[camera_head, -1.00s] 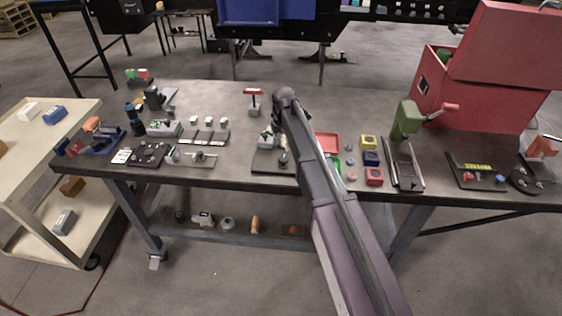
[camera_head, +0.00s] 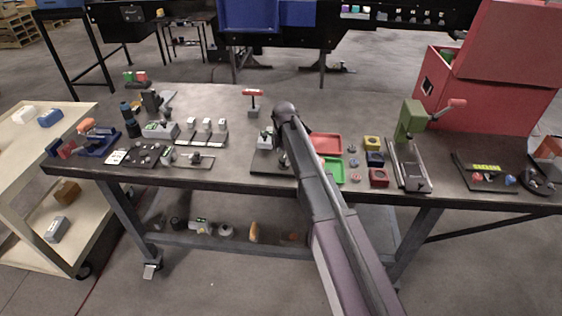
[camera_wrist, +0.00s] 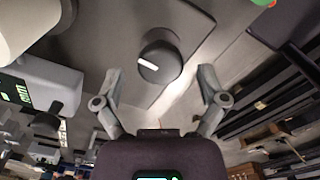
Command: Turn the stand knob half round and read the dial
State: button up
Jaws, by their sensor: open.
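The knob (camera_wrist: 160,62) is a dark round knob with a white pointer line, seen close in the wrist view on a dark flat plate (camera_wrist: 110,35). My gripper (camera_wrist: 160,78) has its two fingers spread, one to each side of the knob's lower edge. Nothing is held, and I cannot tell whether either finger touches the knob. A grey box with a green lit display (camera_wrist: 40,90) is at the left; its figures are too skewed to read. In the head view the small knob (camera_head: 284,161) is partly beside my arm, which hides most of my gripper.
A pale cylinder (camera_wrist: 18,25) stands near the knob in the wrist view. On the bench, a red tray (camera_head: 327,143) and a green tray (camera_head: 334,176) lie right of my arm. A red-handled stand (camera_head: 253,100) is behind. The bench's back middle is clear.

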jog(key=shift+f, duration=0.3)
jog(key=c, duration=1.2)
jog(key=shift+o, duration=0.2)
jog(key=shift+a, duration=0.25)
jog(key=shift+d, duration=0.15)
